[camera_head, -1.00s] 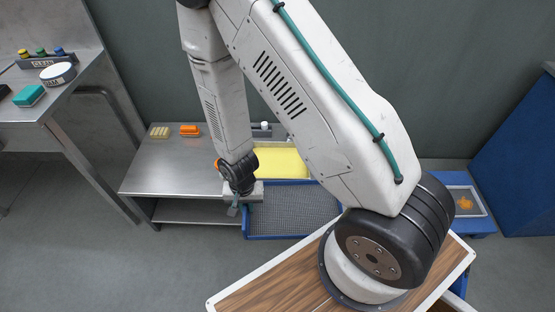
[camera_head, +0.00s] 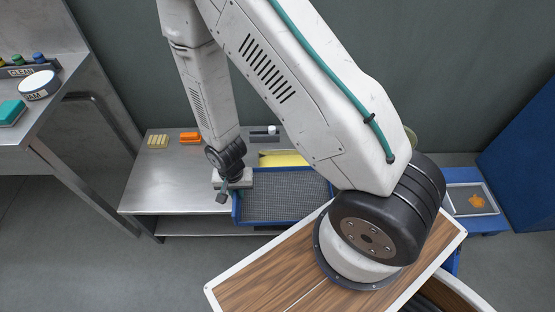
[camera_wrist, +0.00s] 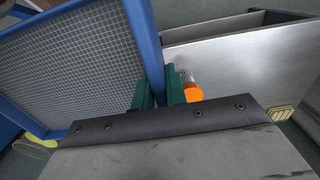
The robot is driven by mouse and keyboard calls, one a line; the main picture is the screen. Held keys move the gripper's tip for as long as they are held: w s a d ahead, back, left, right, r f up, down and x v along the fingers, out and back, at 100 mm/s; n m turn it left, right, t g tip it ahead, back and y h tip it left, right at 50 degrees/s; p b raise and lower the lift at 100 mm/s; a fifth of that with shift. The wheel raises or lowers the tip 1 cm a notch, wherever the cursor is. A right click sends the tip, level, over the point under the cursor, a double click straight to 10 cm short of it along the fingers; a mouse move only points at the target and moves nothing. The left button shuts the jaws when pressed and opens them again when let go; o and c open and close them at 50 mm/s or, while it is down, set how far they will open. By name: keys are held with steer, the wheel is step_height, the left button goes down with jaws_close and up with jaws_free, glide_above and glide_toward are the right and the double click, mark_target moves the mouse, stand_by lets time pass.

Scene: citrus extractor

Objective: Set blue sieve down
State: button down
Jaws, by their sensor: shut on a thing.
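The blue sieve (camera_head: 283,222) has a blue rectangular frame and a grey mesh. In the head view it hangs level-looking at the right end of the steel table. My gripper (camera_head: 227,192) is at its left rim. In the wrist view the sieve (camera_wrist: 143,32) fills the left side, and the green fingers of my gripper (camera_wrist: 160,88) are shut on its rim. I cannot tell whether the sieve touches anything beneath it.
A yellow surface (camera_head: 283,159) lies behind the sieve. A blue stand (camera_head: 488,224) holds a tray (camera_head: 472,201) at right.

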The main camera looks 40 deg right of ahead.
steer(key=w+d+f, duration=0.5)
steer(key=w+d, duration=0.6)
steer(key=shift+d, duration=0.25)
steer(key=shift+w, duration=0.1)
steer(key=shift+f, duration=0.6)
steer(key=c, duration=1.4)
jaws_free()
steer(key=shift+c, duration=0.2)
